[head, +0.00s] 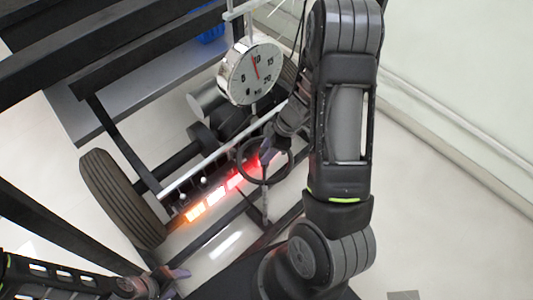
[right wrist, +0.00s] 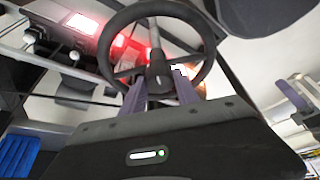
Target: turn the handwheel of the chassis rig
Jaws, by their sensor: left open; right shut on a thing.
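The handwheel (head: 266,183) is a thin black ring on a post of the chassis rig, near the middle of the head view. It fills the top of the right wrist view (right wrist: 103,45), with its dark hub between my fingers. My right gripper (right wrist: 160,88) reaches down to the wheel and is shut on it around the hub area. In the head view this gripper (head: 268,148) is partly hidden by my own arm. My left gripper (head: 168,279) is open and empty at the bottom left, apart from the wheel.
A round dial gauge (head: 249,73) stands above the wheel. A glowing red and orange light bar (head: 216,196) runs beside it. A black tyre (head: 121,197) and dark frame beams (head: 128,152) lie to the left. Pale floor (head: 440,190) is clear at the right.

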